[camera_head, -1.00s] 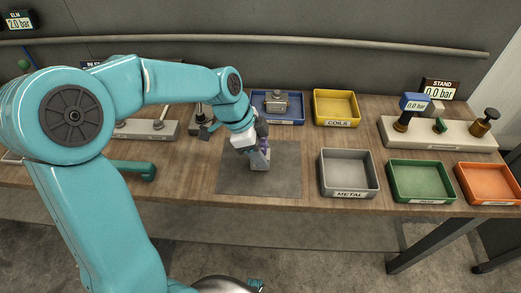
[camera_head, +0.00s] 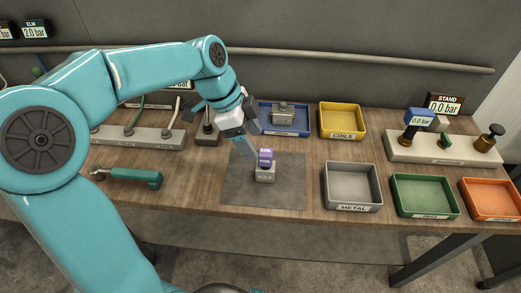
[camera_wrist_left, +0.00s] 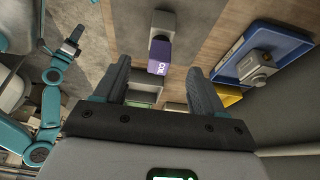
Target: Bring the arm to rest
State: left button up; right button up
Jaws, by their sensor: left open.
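My left arm comes in from the left in the head view and bends down over the workbench. Its gripper (camera_head: 251,146) is above the dark mat (camera_head: 287,190), just up and left of a small grey block with a purple top (camera_head: 265,162). In the left wrist view the gripper (camera_wrist_left: 158,82) has its two dark fingers spread, with nothing held. The purple-topped block (camera_wrist_left: 159,54) shows beyond the fingertips, apart from them. My right gripper is not visible in the head view; an arm with a gripper (camera_wrist_left: 72,38) shows at the left of the left wrist view, its jaw state unclear.
A blue tray (camera_head: 300,131) with a grey part in it and a yellow coils tray (camera_head: 341,122) stand behind. Grey (camera_head: 352,187), green (camera_head: 424,197) and orange (camera_head: 492,200) bins line the right front. A valve stand (camera_head: 440,151) is at back right. A teal-handled tool (camera_head: 135,176) lies left.

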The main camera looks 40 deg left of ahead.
pick_arm(q)
jog(key=v, duration=0.2)
jog(key=shift+s+a+r, duration=0.1)
jog(key=shift+a+r, duration=0.05)
jog(key=shift+r, duration=0.1)
